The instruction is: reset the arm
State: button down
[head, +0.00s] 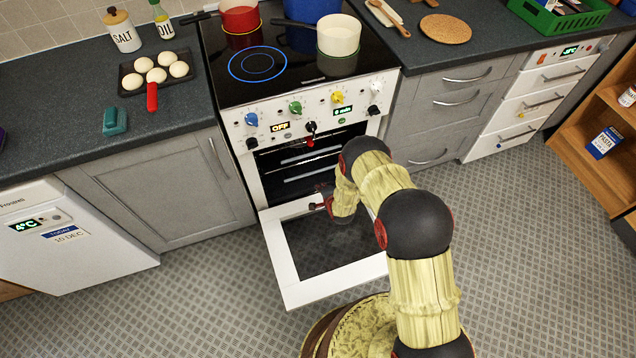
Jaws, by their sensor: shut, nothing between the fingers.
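My arm (418,222) rises from the bottom of the head view and bends over toward the stove. My gripper (318,205) is small and dark in this view, in front of the oven opening and above the lowered oven door (296,290). It is shut and empty. Whether it touches the door cannot be told. Part of the gripper and the right side of the door are hidden behind my arm. The oven (262,180) is open, with dark racks showing inside.
A red pot (240,18) and a cream pot (338,36) stand on the hob. A dark tray (130,82) of buns, with a red handle, and a teal object (114,121) lie on the left worktop. A wooden shelf (570,135) stands at right. Floor (530,260) is clear at right.

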jog(key=v, duration=0.2)
jog(key=shift+s+d+r+p, duration=0.1)
jog(key=shift+s+r+p, duration=0.15)
jog(key=shift+s+p, duration=0.1)
jog(key=s+d+f+n+g+h, duration=0.25)
jog(key=s+f+n+g, duration=0.35)
jog(key=s, duration=0.6)
notch_tip(320, 180, up, 2)
jog(key=s+d+n+g, duration=0.1)
jog(key=s+d+n, duration=0.1)
jog(key=s, duration=0.1)
jog(key=s+d+r+n+t, duration=0.1)
jog(key=s+r, duration=0.6)
jog(key=r, duration=1.6)
jog(key=s+d+r+n+p, duration=0.1)
jog(key=s+d+r+n, duration=0.2)
jog(key=r, duration=2)
jog(key=s+d+r+n+t+p, duration=0.1)
jog(key=s+d+r+n, duration=0.1)
jog(key=s+r, duration=1)
notch_tip(320, 180, up, 12)
jog(key=shift+s+d+f+n+t, duration=0.15)
jog(key=shift+s+d+n+t, duration=0.2)
jog(key=shift+d, duration=0.5)
